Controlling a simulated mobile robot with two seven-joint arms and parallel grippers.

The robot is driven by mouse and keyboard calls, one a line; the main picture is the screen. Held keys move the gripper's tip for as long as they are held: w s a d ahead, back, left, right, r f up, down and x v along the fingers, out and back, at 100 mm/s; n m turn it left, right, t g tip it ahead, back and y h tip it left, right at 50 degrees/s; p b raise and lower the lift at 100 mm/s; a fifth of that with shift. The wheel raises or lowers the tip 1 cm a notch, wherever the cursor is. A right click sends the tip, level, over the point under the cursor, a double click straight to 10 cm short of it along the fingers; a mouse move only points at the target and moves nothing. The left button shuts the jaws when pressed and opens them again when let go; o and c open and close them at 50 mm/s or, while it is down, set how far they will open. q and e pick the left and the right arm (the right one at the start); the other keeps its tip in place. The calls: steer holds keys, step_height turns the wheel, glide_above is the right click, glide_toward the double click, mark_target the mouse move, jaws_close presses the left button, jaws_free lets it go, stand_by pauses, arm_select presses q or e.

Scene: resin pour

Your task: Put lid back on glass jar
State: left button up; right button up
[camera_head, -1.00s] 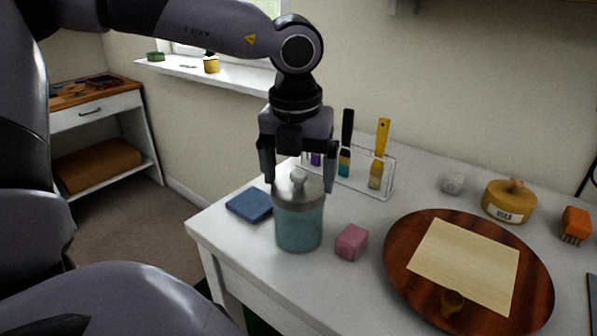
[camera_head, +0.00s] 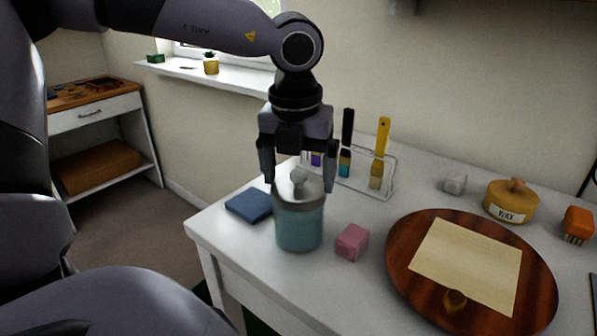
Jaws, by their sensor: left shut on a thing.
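The glass jar (camera_head: 299,229) is bluish and stands upright near the left front part of the white table. The grey metal lid (camera_head: 299,190), with a round knob, sits on top of the jar's mouth. Whether it is fully seated I cannot tell. My left gripper (camera_head: 299,184) points down over the jar, its two fingers on either side of the lid, shut on it. My right gripper is not in view.
A blue block (camera_head: 249,205) lies left of the jar and a pink block (camera_head: 352,242) right of it. A rack (camera_head: 362,185) of brushes stands behind. A round wooden board (camera_head: 399,262) with a paper sheet (camera_head: 467,264) is at the right, near a yellow lidded container (camera_head: 511,203).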

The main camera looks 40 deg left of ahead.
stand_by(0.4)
arm_select(q)
steer(key=o, duration=0.7)
steer(key=shift+o, duration=0.2)
steer(key=shift+r, duration=0.1)
steer(key=shift+r+p, duration=2.05)
steer(key=shift+r, duration=1.4)
jaws_close()
